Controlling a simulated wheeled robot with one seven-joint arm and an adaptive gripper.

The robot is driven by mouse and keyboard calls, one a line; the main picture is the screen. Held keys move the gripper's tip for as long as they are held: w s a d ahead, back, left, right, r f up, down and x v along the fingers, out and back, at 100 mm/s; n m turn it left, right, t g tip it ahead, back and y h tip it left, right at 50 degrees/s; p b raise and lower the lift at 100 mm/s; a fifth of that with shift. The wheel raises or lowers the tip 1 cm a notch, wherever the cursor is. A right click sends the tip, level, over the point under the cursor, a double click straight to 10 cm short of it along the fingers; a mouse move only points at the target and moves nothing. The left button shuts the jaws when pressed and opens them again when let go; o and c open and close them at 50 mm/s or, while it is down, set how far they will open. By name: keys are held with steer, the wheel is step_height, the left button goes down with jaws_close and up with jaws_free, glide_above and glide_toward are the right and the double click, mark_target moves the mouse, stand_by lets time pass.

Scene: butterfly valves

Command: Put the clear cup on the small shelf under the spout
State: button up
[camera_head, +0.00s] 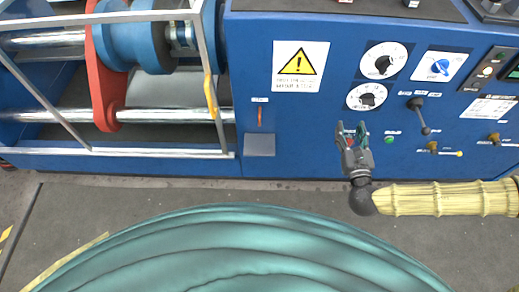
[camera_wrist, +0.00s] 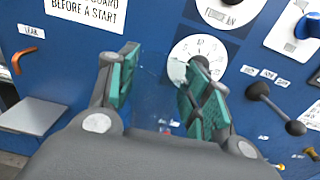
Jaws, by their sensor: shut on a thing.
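My gripper (camera_head: 350,128) is in front of the blue panel, and both fingers with teal pads also show in the wrist view (camera_wrist: 160,68). It is shut on the clear cup (camera_wrist: 153,85), which is so transparent that only faint edges show between the pads. The small grey shelf (camera_head: 260,145) sticks out low on the panel, left of my gripper; it is also at the left of the wrist view (camera_wrist: 32,115). The shelf looks empty. The thin orange spout (camera_head: 260,116) is above it, under a small label, and bends in the wrist view (camera_wrist: 20,60).
Rollers with a red arm (camera_head: 108,80) lie far left. A large coiled green hose (camera_head: 260,250) fills the floor in front.

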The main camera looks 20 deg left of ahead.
steer(key=w+a+f+n+g+y+b, duration=0.25)
steer(key=a+f+n+y+b, duration=0.3)
steer(key=a+b, duration=0.4)
steer(key=n+g+y+b, duration=0.4)
steer(key=g+y+b, duration=0.15)
steer(key=b, duration=1.15)
glide_above(260, 144)
steer(key=shift+m+g, duration=0.25)
steer(key=shift+g, duration=0.05)
step_height(260, 144, down, 11)
steer(key=shift+r, duration=0.1)
steer(key=shift+f+b, duration=0.55)
steer(key=shift+f, duration=1.15)
steer(key=shift+f, duration=0.1)
steer(key=o, duration=1)
steer(key=shift+c, duration=0.2)
steer(key=p+v, duration=0.2)
steer(key=v, duration=1)
steer(key=shift+r, duration=0.3)
